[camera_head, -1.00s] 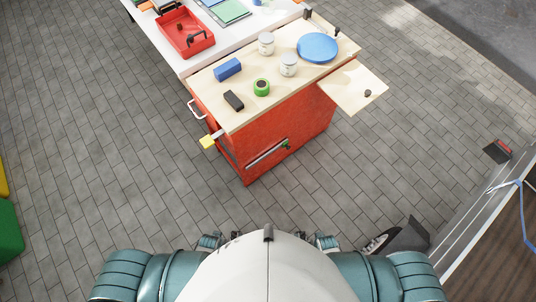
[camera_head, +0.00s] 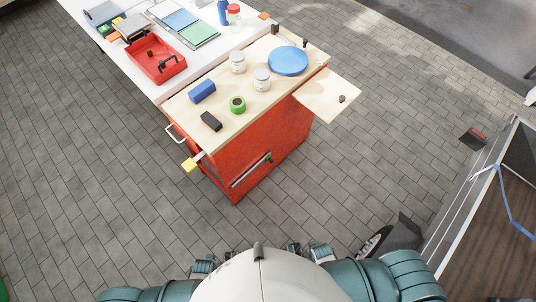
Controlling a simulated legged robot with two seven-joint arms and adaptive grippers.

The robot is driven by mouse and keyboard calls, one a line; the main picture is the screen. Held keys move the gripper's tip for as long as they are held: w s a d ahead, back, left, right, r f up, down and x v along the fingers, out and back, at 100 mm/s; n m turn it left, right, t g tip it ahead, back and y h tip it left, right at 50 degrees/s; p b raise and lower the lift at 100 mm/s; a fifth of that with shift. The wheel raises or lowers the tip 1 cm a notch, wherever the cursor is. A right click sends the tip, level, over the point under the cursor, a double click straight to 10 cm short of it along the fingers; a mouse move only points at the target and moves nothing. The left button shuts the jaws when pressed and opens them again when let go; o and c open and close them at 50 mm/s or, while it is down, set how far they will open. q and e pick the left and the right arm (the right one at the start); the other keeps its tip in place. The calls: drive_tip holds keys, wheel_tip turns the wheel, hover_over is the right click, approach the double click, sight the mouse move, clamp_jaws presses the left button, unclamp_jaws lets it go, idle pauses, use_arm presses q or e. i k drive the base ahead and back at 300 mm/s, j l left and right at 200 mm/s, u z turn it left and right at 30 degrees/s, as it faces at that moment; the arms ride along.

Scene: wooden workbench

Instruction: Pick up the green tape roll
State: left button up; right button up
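The green tape roll (camera_head: 237,104) lies flat on the light wooden top of the red workbench (camera_head: 262,128), near its front edge. Its dark centre hole faces up. A black block (camera_head: 211,121) lies to its left and a white can (camera_head: 262,79) stands to its upper right. My teal arm parts show only at the bottom of the view, well short of the bench. Neither of my grippers can be made out, and nothing touches the tape roll.
A blue box (camera_head: 202,91), a second white can (camera_head: 238,62) and a blue disc (camera_head: 288,61) are also on the bench. A wooden side leaf (camera_head: 327,95) sticks out right. A white table (camera_head: 150,86) with a red tray (camera_head: 157,73) adjoins behind. Floor before the bench is clear.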

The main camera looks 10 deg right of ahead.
sight(237, 103)
drive_tip(key=i+j+z, duration=0.2)
drive_tip(key=z, duration=0.3)
drive_tip(key=i+j+z, duration=0.15)
drive_tip(key=j+z, duration=0.2)
drive_tip(key=z, duration=0.15)
